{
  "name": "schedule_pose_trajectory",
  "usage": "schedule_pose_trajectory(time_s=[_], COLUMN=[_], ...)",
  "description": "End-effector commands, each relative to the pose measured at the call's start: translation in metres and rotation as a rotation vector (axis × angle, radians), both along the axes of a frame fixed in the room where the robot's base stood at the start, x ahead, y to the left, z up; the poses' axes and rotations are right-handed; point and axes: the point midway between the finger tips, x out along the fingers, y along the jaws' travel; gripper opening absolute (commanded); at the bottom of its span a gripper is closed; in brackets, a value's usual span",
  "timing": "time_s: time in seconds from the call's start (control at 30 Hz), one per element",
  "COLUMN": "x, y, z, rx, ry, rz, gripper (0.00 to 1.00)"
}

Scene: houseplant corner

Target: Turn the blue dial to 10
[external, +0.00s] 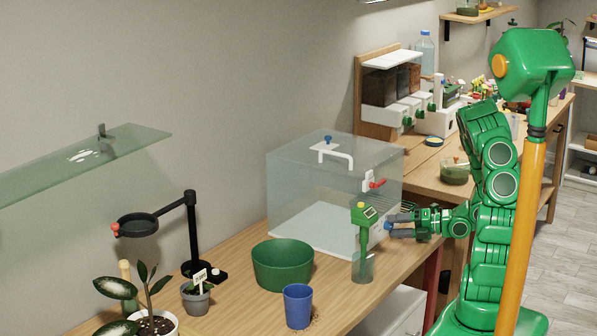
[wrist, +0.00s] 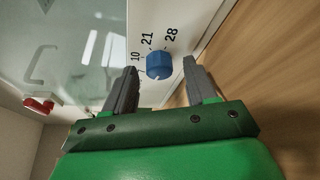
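The blue dial (wrist: 159,65) sits on a white panel with the printed marks 10, 21 and 28 around it. The 10 mark is nearest my left finger in the wrist view. A small pale mark shows low on the dial, but I cannot tell surely which number it points at. My gripper (wrist: 160,66) is open, with one grey finger on each side of the dial and gaps between. In the external view my gripper (external: 391,225) is at the front right of the clear glass case (external: 315,190), by the panel, and largely hides the dial.
A red handle (external: 376,184) is on the case above my gripper. A green-topped probe in a glass (external: 363,268) stands close to the left of my gripper. A green bowl (external: 282,268) and a blue cup (external: 298,306) stand further left on the wooden table.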

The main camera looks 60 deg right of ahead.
Motion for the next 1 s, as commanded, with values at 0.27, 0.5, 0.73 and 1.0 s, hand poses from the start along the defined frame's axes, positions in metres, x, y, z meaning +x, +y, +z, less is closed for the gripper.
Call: schedule_pose_trajectory(time_s=[0.27,0.5,0.73,1.0], x=[-0.003,-0.022,-0.045,-0.065], y=[-0.001,-0.01,-0.019,-0.028], z=[0.001,0.002,0.006,0.009], rx=[-0.001,-0.003,-0.001,0.0], ry=[0.0,0.003,0.002,-0.002], rz=[0.0,0.0,-0.001,0.0], gripper=[0.56,0.56,0.56,0.56])
